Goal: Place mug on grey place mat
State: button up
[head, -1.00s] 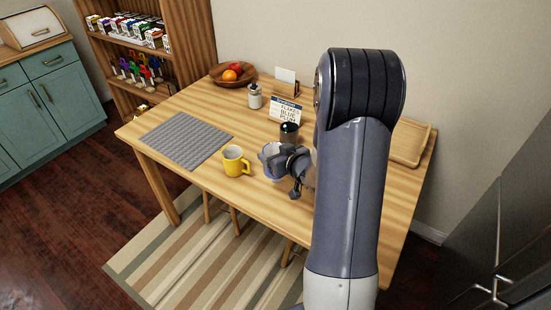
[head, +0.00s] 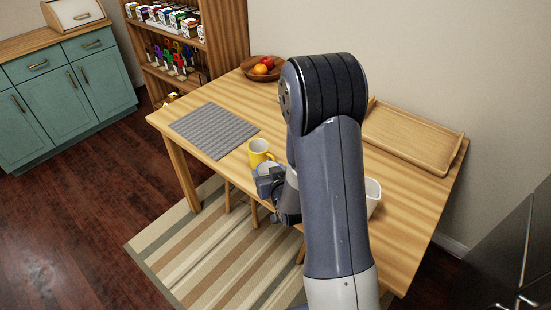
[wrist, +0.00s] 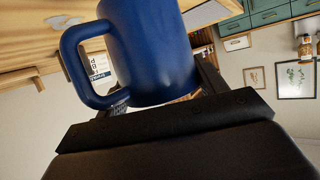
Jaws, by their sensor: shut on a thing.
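A blue mug (wrist: 150,50) fills the top of the wrist view, its handle at the left. My gripper (wrist: 163,92) is shut on it. A yellow mug (head: 259,152) stands upright on the table just behind the gripper. The grey place mat (head: 213,131) lies flat and empty at the table's left end, to the left of the yellow mug.
A fruit bowl (head: 263,71) stands at the table's back. A wooden tray (head: 412,142) lies at the right, and a white vessel (head: 373,190) is partly hidden behind my arm. A shelf (head: 185,45) stands at the back left. The table is clear between mat and fruit bowl.

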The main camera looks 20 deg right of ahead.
aim_at(215, 129)
jog(key=i+j, duration=0.45)
jog(key=i+j+z, duration=0.1)
jog(key=i+j, duration=0.35)
jog(key=j, duration=0.2)
jog(key=i+j, duration=0.45)
jog(key=j+z, duration=0.05)
jog(key=j, duration=0.05)
